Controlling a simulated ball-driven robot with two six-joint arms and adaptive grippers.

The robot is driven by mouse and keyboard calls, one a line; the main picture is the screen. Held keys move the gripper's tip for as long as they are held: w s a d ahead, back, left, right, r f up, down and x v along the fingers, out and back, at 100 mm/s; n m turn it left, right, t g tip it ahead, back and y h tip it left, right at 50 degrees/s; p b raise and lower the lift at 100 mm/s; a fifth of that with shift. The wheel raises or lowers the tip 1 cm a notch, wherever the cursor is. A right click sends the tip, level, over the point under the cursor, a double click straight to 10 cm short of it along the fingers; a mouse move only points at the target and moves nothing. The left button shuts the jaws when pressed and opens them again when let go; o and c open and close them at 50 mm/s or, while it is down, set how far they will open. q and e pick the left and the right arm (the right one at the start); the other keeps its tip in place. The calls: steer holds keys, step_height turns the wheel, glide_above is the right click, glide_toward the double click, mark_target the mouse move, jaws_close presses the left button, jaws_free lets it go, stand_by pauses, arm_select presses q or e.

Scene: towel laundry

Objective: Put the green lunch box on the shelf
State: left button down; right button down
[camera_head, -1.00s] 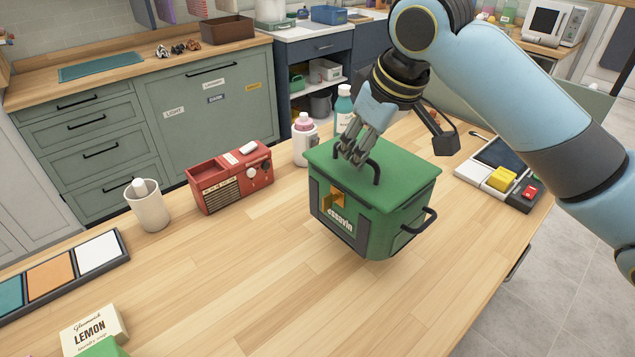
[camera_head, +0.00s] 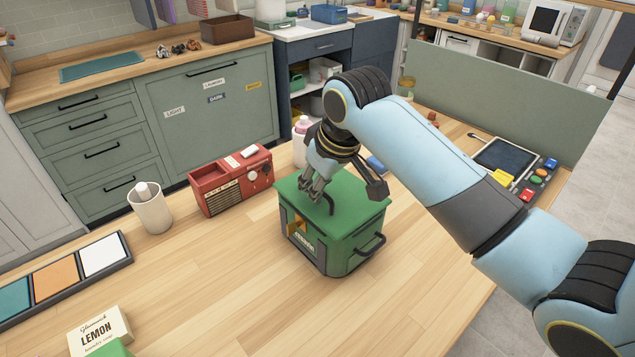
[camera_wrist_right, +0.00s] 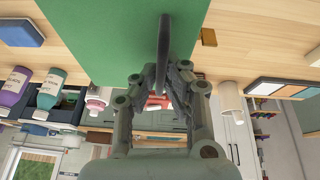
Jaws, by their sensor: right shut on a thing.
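The green lunch box (camera_head: 338,248) with a dark top handle, a dark side handle and a yellow latch is over the wooden table in the head view. Whether its base touches the table is hard to tell. My right gripper (camera_head: 318,194) is above the lid, shut on the top handle. The wrist view shows the dark handle (camera_wrist_right: 163,50) between the fingers (camera_wrist_right: 163,70), with the green lid (camera_wrist_right: 105,40) behind. An open shelf unit (camera_head: 284,98) with several containers stands behind the table; whether it is the task's shelf is unclear. My left gripper is out of view.
A red radio (camera_head: 230,182), a white cup (camera_head: 149,208) and a pink-capped bottle (camera_head: 300,150) stand left of and behind the lunch box. A tablet (camera_head: 504,157) lies at the right. The table's front middle (camera_head: 220,300) is clear.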

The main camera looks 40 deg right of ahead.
steer(key=c, duration=1.8)
jaws_free()
steer(key=shift+f, duration=0.1)
steer(key=o, duration=0.3)
steer(key=shift+o, duration=0.2)
